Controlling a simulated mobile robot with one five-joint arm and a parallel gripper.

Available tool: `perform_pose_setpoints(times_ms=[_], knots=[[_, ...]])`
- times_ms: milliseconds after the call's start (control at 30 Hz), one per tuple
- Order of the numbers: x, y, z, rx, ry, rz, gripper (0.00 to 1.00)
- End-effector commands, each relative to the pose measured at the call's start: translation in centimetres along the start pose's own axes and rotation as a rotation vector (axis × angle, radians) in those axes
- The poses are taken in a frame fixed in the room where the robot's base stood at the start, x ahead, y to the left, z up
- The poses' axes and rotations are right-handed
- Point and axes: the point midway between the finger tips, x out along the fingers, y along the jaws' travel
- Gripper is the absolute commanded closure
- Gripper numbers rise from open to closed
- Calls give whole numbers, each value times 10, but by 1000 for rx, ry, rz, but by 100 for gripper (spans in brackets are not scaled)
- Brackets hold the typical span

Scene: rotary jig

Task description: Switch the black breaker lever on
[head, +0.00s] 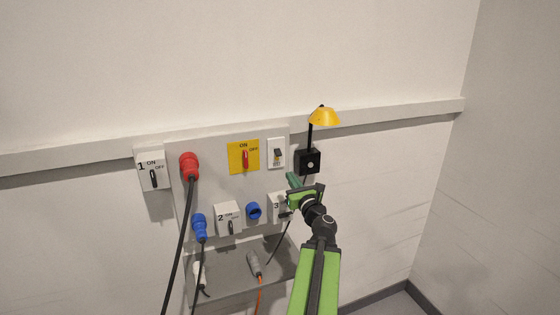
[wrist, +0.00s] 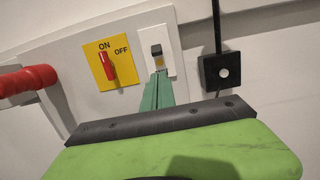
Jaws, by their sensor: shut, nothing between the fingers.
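The black breaker lever (head: 277,153) is a small dark toggle on a white upright plate at the panel's upper right. In the wrist view the lever (wrist: 156,50) shows in the plate's upper part, above a small yellowish mark. I cannot read any lettering there. My gripper (head: 291,179) is shut and empty, below and right of the plate in the head view. In the wrist view its green fingertips (wrist: 160,76) point up at the plate, just below the lever. I cannot tell whether they touch the plate.
A yellow plate (head: 236,165) with a red ON/OFF switch (head: 245,159) is left of the breaker. A black box (head: 307,161) carrying a yellow lamp (head: 324,117) is at its right. Red (head: 189,165) and blue (head: 199,226) plugs with cables are at left. A grey shelf (head: 232,269) juts out below.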

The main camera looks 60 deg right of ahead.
Motion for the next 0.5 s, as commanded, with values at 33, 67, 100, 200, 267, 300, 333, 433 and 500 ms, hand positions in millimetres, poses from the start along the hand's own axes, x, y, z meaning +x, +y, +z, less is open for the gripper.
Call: perform_pose_setpoints(times_ms=[33,67,100,200,267,300,333,433,500], knots=[[0,-1,0,3,-1,-2,100],[0,0,0,3,-1,-1,100],[0,0,0,2,-1,0,100],[0,1,0,0,0,1,100],[1,1,0,0,0,2,100],[1,2,0,-1,0,2,100],[2,2,0,-1,0,2,100],[9,2,0,-2,0,3,100],[18,2,0,-2,1,3,100]])
